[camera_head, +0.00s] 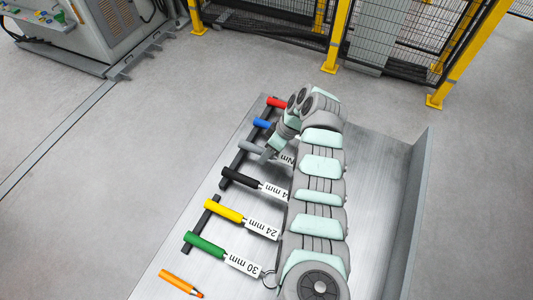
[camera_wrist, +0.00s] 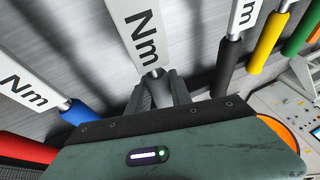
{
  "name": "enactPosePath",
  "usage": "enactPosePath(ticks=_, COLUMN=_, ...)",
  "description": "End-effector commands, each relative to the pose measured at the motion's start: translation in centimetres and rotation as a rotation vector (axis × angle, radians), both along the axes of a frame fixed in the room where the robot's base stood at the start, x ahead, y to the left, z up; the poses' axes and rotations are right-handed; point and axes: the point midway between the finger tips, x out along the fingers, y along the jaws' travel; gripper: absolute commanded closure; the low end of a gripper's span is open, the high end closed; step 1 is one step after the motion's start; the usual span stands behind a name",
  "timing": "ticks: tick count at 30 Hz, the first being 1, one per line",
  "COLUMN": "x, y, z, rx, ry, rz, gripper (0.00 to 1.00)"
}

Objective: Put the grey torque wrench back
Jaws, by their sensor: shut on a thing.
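The grey torque wrench (camera_head: 249,147) lies in the row of tools, between the blue-handled and the black-handled one. Its white "Nm" label (camera_head: 286,158) is partly covered by my arm. In the wrist view its label (camera_wrist: 146,32) runs up from between my fingers. My gripper (camera_head: 266,154) is shut on the grey wrench; its dark fingers show in the wrist view (camera_wrist: 160,92). The handle is mostly hidden there. The wrench lines up with the dark holder bar (camera_head: 235,163); I cannot tell whether it touches the bar or is held just above it.
Red (camera_head: 277,102), blue (camera_head: 262,123), black (camera_head: 238,177), yellow (camera_head: 223,210) and green (camera_head: 205,244) handled tools lie alongside, close together. An orange marker-like object (camera_head: 181,284) lies at the front of the metal tray (camera_head: 385,190). The tray's right side is clear up to its raised wall.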

Motion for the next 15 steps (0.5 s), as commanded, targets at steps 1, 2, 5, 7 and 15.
enactPosePath(ticks=1, x=0.04, y=0.00, z=-0.06, rx=0.000, ry=-0.001, rz=0.000, gripper=1.00)
enactPosePath(ticks=2, x=0.04, y=0.00, z=-0.10, rx=0.000, ry=-0.001, rz=0.000, gripper=1.00)
enactPosePath(ticks=5, x=0.04, y=0.00, z=-0.30, rx=0.000, ry=-0.001, rz=0.000, gripper=1.00)
enactPosePath(ticks=7, x=0.04, y=0.00, z=-0.42, rx=0.000, ry=-0.001, rz=0.000, gripper=1.00)
enactPosePath(ticks=15, x=0.04, y=0.01, z=-0.66, rx=0.000, ry=-0.001, rz=0.000, gripper=0.71)
